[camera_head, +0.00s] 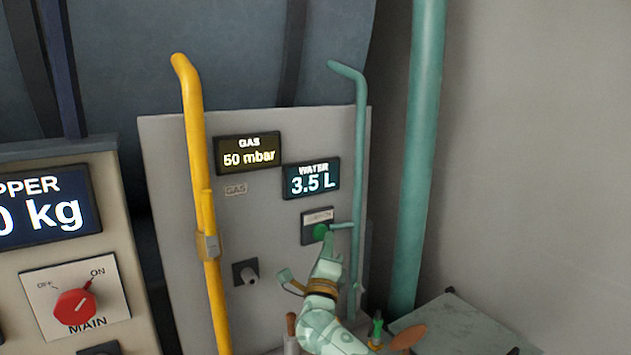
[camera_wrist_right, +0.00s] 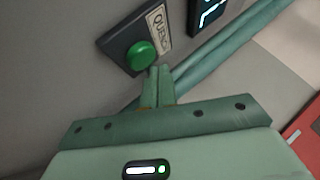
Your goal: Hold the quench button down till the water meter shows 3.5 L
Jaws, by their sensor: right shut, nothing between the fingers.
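The green quench button (camera_head: 320,231) sits on a dark plate on the grey panel, below the water meter (camera_head: 311,179), which reads 3.5 L. The button also shows as a green dome in the right wrist view (camera_wrist_right: 141,55), next to a label partly reading QUENCH. My right gripper (camera_head: 327,235) is shut and empty, with its fingertips right by the button's lower edge. In the right wrist view its closed fingers (camera_wrist_right: 160,72) end just right of the button; I cannot tell whether they touch it. My left gripper is not in view.
A gas display (camera_head: 248,154) reads 50 mbar. A yellow pipe (camera_head: 194,170) and a thin green pipe (camera_head: 360,170) run down the panel. A red MAIN switch (camera_head: 75,306) is at left. A grey-green table (camera_head: 455,325) stands at lower right.

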